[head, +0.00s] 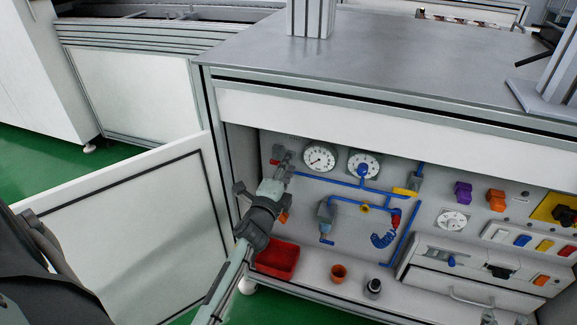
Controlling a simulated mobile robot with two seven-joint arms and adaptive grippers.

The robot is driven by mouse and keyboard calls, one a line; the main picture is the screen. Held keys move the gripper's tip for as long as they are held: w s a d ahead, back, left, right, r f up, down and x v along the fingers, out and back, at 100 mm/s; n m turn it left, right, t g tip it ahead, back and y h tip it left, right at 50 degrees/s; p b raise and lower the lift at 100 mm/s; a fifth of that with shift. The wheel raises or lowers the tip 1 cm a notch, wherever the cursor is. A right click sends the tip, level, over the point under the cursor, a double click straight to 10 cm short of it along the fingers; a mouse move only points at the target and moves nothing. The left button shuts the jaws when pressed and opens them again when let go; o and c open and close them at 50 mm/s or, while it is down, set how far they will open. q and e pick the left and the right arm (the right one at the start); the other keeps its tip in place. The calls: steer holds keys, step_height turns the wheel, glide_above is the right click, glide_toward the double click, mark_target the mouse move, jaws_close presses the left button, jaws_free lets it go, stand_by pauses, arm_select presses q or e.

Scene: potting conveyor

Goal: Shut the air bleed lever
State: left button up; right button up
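The open cabinet holds a panel with blue air pipes (340,182). I cannot tell for certain which part is the air bleed lever. Candidates are a yellow handle (405,192) at upper right of the pipes, a small yellow valve (366,208) and a red fitting (396,221) above a blue coiled hose (383,240). A small red part (275,162) shows beside my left gripper (285,158). That gripper reaches into the cabinet at the left end of the pipes. Its fingertips are small and partly merge with the panel, so their opening is unclear. My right gripper does not clearly show.
Two gauges (319,156) sit above the pipes. A red bin (277,259), an orange cup (338,274) and a dark cup (373,288) stand on the cabinet floor. The white door (130,235) is swung open at left. Switches and a drawer (450,288) are at right.

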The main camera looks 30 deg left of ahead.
arm_select(q)
steer(key=shift+s, duration=0.1)
steer(key=v, duration=0.7)
steer(key=shift+s, duration=0.15)
